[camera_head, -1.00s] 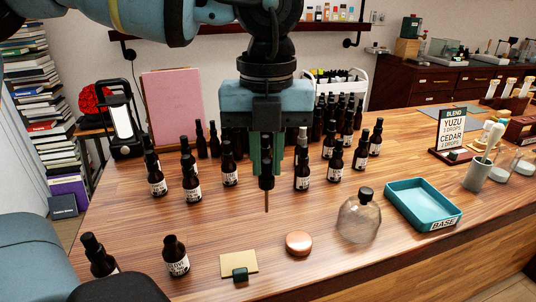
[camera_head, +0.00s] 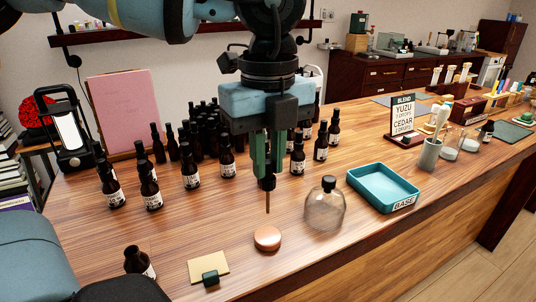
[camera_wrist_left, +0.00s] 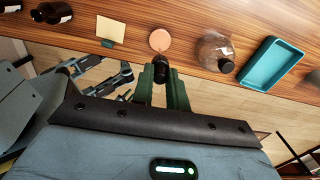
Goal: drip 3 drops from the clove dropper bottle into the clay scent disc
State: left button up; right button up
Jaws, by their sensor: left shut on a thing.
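My left gripper (camera_head: 267,160) is shut on a dropper (camera_head: 267,184) with a black top, its thin brown tip pointing straight down. The copper-coloured clay scent disc (camera_head: 267,239) lies on the table, with the dropper tip a little above it and apart from it. No drop is visible. In the left wrist view the dropper's black top (camera_wrist_left: 161,69) shows between the green fingers, just below the disc (camera_wrist_left: 160,40). A brown bottle without a dropper (camera_head: 137,262), likely the clove bottle, stands at the lower left; its label is unreadable here. My right gripper is out of view.
A tan card with a green block (camera_head: 208,270) lies left of the disc. A clear glass flask (camera_head: 325,207) and a teal tray (camera_head: 384,188) stand to the right. Several dark dropper bottles (camera_head: 190,170) stand behind. The wood between disc and flask is clear.

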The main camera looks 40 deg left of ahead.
aim_at(268, 176)
pick_arm(q)
jog(key=shift+f, duration=0.15)
notch_tip(268, 176, down, 2)
jog(key=shift+f+b, duration=0.1)
jog(key=shift+b, duration=1.05)
jog(key=shift+f+b, duration=0.55)
jog(key=shift+f, duration=0.15)
jog(key=shift+b, duration=0.3)
